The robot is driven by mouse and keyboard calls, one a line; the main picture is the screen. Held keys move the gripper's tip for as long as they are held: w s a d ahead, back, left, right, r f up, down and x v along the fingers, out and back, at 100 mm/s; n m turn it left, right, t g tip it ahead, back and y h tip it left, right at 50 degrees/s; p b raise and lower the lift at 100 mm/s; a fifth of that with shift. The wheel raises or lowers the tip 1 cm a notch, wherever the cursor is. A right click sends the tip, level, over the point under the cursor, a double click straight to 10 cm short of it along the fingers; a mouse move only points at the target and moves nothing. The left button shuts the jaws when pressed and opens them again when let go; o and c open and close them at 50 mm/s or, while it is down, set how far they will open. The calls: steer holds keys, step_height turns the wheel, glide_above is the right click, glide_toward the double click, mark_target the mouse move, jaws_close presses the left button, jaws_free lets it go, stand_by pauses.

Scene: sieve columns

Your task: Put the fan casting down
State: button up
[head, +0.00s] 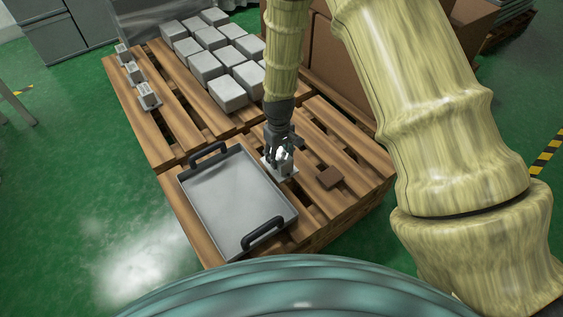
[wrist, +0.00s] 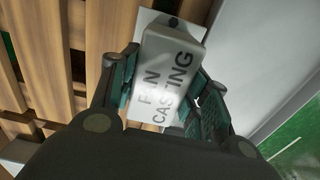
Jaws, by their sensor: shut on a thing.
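The fan casting (wrist: 163,80) is a light grey block on a flat base plate, with "FAN CASTING" printed on its top, seen in the wrist view. My gripper (wrist: 165,95) is shut on it, with one finger on each side. In the head view my gripper (head: 280,156) points down over the pallet, and the fan casting (head: 287,168) shows partly behind the fingers, just right of the tray's upper right edge. I cannot tell whether its base touches the slats.
A grey tray (head: 235,200) with two black handles lies on the wooden pallet (head: 165,128). Several grey blocks (head: 228,93) stand at the back, and several small castings (head: 149,96) line the left. Brown boxes (head: 340,70) stand behind.

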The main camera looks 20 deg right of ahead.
mark_target(282, 151)
steer(key=shift+w+d, duration=0.25)
steer(key=shift+d, duration=0.2)
steer(key=shift+f+b, duration=0.95)
steer(key=shift+f, duration=0.85)
steer(key=shift+r, duration=0.1)
steer(key=o, duration=1.5)
steer(key=shift+f, duration=0.2)
steer(key=shift+c, duration=0.2)
steer(key=shift+r, duration=0.1)
step_height(282, 151, up, 12)
steer(key=p, duration=0.4)
steer(key=shift+p, duration=0.3)
